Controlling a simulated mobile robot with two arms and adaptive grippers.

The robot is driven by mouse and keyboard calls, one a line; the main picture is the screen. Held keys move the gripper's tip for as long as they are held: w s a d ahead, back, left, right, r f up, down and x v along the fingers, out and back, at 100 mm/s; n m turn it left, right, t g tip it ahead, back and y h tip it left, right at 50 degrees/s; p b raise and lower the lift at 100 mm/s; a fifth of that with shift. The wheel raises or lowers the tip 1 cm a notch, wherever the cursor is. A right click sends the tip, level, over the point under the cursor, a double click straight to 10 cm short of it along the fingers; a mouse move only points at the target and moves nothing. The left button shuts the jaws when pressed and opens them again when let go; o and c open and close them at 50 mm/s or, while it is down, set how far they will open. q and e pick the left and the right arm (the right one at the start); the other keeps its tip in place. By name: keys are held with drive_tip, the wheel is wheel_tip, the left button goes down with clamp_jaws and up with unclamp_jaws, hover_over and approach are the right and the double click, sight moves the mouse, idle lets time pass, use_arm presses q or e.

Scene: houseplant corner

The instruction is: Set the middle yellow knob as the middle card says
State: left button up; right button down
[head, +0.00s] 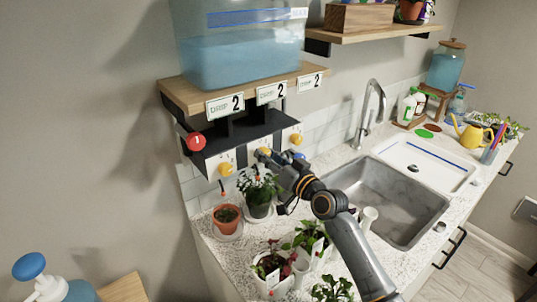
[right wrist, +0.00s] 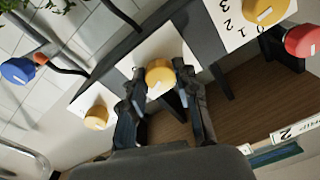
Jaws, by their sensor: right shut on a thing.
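Three white cards on the wooden shelf's front edge each show a large 2; the middle card (head: 271,92) reads 2. The middle yellow knob (right wrist: 160,78) sits on a white plate between my right gripper's fingers (right wrist: 162,88), which are shut on it. A pale mark shows on the knob's face; the numbers on its plate are hidden or out of sight. In the head view my right gripper (head: 272,157) reaches this knob from the right and covers part of it. My left gripper is not in view.
Other yellow knobs flank it, left (head: 225,169) and right (head: 296,139). Potted plants (head: 258,190) stand below, close to my right arm. A sink (head: 400,200) lies right.

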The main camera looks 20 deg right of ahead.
drive_tip(key=shift+m+p, duration=0.35)
drive_tip(key=shift+m, duration=0.95)
drive_tip(key=c, duration=1)
unclamp_jaws()
drive_tip(key=v, duration=1.2)
drive_tip(key=shift+f, duration=0.1)
